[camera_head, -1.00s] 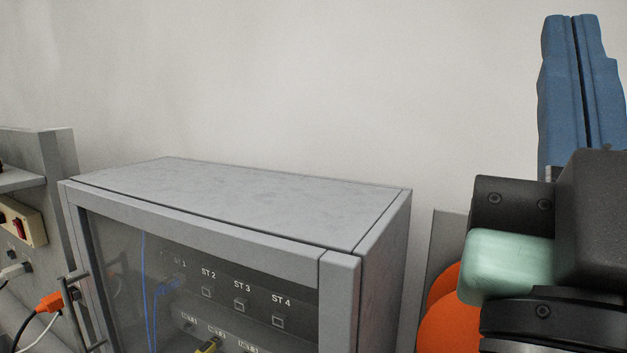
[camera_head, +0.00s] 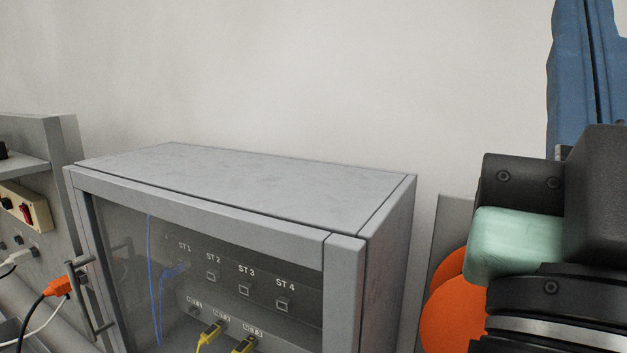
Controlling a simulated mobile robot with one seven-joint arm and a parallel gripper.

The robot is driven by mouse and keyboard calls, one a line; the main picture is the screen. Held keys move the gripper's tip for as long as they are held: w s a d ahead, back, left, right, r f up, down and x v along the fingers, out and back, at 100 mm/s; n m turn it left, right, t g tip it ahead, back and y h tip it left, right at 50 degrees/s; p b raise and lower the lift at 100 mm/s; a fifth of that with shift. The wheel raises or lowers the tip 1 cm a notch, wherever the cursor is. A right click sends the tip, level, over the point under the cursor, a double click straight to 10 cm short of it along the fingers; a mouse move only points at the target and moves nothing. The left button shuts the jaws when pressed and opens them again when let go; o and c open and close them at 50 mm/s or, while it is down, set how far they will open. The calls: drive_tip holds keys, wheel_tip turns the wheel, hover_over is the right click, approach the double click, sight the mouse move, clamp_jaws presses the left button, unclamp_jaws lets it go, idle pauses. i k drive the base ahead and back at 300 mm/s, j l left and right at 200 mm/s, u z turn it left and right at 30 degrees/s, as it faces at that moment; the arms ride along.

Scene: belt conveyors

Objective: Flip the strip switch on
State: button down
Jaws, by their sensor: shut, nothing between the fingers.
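A cream power strip (camera_head: 22,207) is at the far left edge, mounted at a slant on a grey upright panel. Its red rocker switch (camera_head: 27,213) is small, and I cannot tell which way it is tipped. My gripper (camera_head: 590,30) is at the upper right, with blue fingers pointing up and side by side with only a thin line between them. It is shut and empty, and its tips are cut off by the top edge. It is far to the right of the strip, with the cabinet's width between them in the picture.
A grey cabinet (camera_head: 250,190) with a glass door and a handle (camera_head: 85,300) fills the middle. Blue and yellow cables show inside. An orange plug (camera_head: 55,287) with a black cord is below the strip. An orange round object (camera_head: 455,315) sits right of the cabinet.

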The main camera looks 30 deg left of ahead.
sight(22, 209)
drive_tip(key=u, duration=0.4)
drive_tip(key=k+u, duration=0.1)
drive_tip(key=u, duration=0.3)
drive_tip(key=k+u, duration=0.1)
drive_tip(key=u, duration=0.7)
drive_tip(key=k+u, duration=0.1)
drive_tip(key=u, duration=0.3)
